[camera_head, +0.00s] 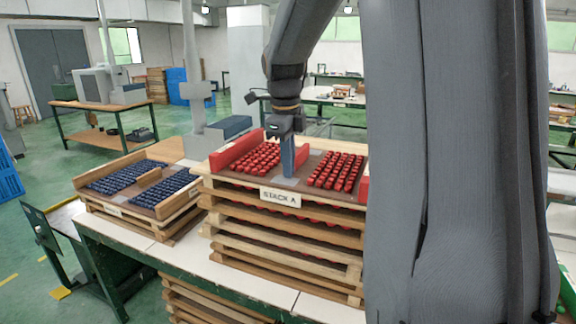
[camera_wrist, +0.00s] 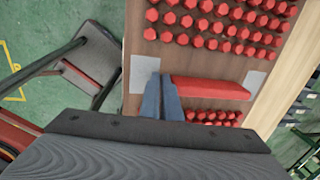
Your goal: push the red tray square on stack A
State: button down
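The red tray (camera_head: 222,177) lies on top of stack A (camera_head: 235,230), a pile of wooden-framed trays with a "STACK A" label (camera_head: 281,197) at its front. The tray's brown base carries two fields of red pieces and red end bars. Its left front corner appears to stick out slightly past the tier below. My gripper (camera_head: 288,172) points down at the tray's middle, between the two fields. In the wrist view, its two blue-grey fingers (camera_wrist: 161,82) are together at one end of a red middle bar (camera_wrist: 215,88). Whether they touch the bar or tray is unclear.
A shorter stack with blue pieces (camera_head: 125,180) stands to the left on the same white-topped table (camera_head: 325,308). A grey post (camera_head: 193,80) rises behind it. My arm hides the right side of stack A. Green floor lies left of the table.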

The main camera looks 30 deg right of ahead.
aim_at(298, 152)
jog(key=shift+w+d+f+p, duration=0.1)
jog(key=shift+w+d+p, duration=0.05)
jog(key=shift+w+d, duration=0.65)
jog(key=shift+w+d+f+p, duration=0.15)
jog(key=shift+w+d, duration=0.4)
jog(key=shift+d, duration=0.4)
jog(key=shift+w+d+r+p, duration=0.1)
jog(key=shift+w+d+p, duration=0.05)
jog(key=shift+w+d, duration=0.65)
jog(key=shift+s, duration=0.2)
jog(key=shift+s+a+f, duration=0.1)
jog(key=shift+s+a, duration=0.3)
jog(key=shift+a, duration=0.05)
jog(key=shift+r+p, duration=3.3)
jog(key=shift+r, duration=1.45)
jog(key=shift+w, duration=0.1)
